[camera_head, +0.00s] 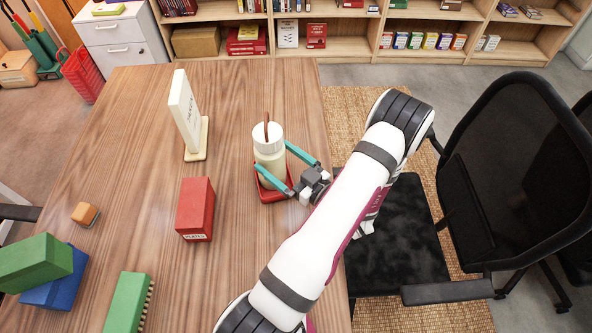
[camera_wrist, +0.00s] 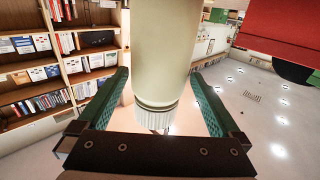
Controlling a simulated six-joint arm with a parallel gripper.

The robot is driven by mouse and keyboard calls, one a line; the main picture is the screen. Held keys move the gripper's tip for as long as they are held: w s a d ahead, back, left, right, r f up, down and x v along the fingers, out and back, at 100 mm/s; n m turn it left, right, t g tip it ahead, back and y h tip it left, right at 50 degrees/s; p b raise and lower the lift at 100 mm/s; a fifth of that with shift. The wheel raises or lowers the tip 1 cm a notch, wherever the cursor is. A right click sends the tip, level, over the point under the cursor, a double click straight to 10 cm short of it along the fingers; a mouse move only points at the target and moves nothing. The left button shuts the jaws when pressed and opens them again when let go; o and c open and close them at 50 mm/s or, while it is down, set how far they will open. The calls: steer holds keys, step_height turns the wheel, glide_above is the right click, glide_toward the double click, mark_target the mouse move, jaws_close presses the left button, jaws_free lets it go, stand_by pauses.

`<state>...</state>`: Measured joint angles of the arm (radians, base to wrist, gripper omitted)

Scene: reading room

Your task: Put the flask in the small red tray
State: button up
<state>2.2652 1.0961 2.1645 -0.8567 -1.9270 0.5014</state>
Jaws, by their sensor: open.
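The flask (camera_head: 269,160), cream with a white lid and a brown strip at its top, stands upright in the small red tray (camera_head: 275,196) near the table's right edge. My gripper (camera_head: 271,153) is open, with one teal finger on each side of the flask's body. In the wrist view the flask (camera_wrist: 166,50) sits between the fingers (camera_wrist: 163,85). A gap shows at the left finger; the right finger is close to the flask, and I cannot tell if it touches. The flask hides part of the tray.
A red box (camera_head: 196,208) lies left of the tray, and a cream upright sign (camera_head: 186,115) stands behind it. A small orange block (camera_head: 85,213), green boxes (camera_head: 128,303) and a blue box (camera_head: 58,290) are at left. A black chair (camera_head: 510,170) stands right of the table.

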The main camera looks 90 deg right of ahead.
steer(key=v, duration=0.9)
